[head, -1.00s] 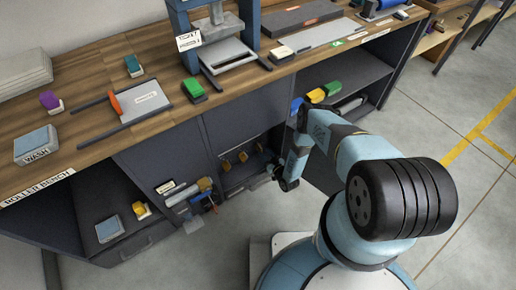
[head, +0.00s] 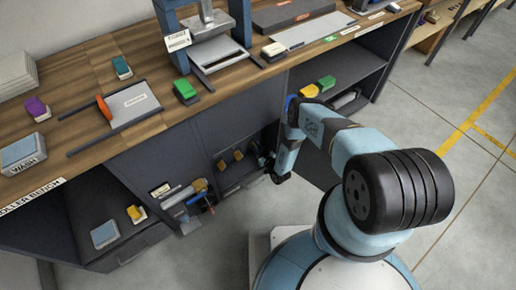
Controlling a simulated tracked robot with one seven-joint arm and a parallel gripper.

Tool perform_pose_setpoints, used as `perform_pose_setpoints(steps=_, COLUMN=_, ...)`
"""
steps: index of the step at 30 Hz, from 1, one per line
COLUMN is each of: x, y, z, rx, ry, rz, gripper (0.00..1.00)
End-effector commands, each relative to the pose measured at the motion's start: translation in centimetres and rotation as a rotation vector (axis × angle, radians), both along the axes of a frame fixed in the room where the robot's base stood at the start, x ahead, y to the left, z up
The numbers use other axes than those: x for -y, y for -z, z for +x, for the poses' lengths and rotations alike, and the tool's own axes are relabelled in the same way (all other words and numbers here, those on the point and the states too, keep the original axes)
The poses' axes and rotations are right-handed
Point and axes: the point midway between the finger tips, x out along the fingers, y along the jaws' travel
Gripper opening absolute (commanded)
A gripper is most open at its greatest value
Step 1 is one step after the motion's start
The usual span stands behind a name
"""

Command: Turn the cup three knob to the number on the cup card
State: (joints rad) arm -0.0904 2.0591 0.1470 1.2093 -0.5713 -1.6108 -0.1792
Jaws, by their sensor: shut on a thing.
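My gripper (head: 259,155) is small and dark in the head view, at the open compartment in the bench front. It is shut at the place of the rightmost knob in a row, which I take as the cup three knob. That knob is mostly hidden by my gripper, and its setting cannot be read. Two orange-brown knobs (head: 238,155) show to the left, apart from my gripper. I cannot make out a cup card or its number.
A shelf left of the knobs holds tools and rollers (head: 185,197). A blue-grey block (head: 104,234) and a yellow item (head: 136,213) lie further left. The wooden benchtop (head: 75,92) carries a press (head: 215,48) and a green block (head: 185,91). The floor at right is clear.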

Motion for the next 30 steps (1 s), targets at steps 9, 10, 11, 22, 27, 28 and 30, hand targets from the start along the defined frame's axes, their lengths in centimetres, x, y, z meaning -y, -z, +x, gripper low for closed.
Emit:
perform_pose_setpoints(steps=9, x=0.56, y=0.01, z=0.14, rx=-0.001, ry=0.005, rz=0.000, gripper=0.00)
perform_pose_setpoints(steps=10, x=0.53, y=0.02, z=0.15, rx=-0.003, ry=0.006, rz=0.002, gripper=0.00)
perform_pose_setpoints(steps=11, x=0.51, y=0.02, z=0.17, rx=-0.004, ry=0.006, rz=0.004, gripper=0.00)
perform_pose_setpoints(steps=22, x=0.61, y=0.02, z=0.47, rx=-0.100, ry=0.006, rz=0.146, gripper=0.00)
perform_pose_setpoints(steps=27, x=0.75, y=0.06, z=0.64, rx=-0.174, ry=0.005, rz=0.258, gripper=0.00)
perform_pose_setpoints(steps=28, x=0.77, y=0.07, z=0.68, rx=-0.188, ry=0.005, rz=0.278, gripper=0.00)
perform_pose_setpoints(steps=30, x=0.80, y=0.09, z=0.75, rx=-0.218, ry=0.005, rz=0.322, gripper=0.00)
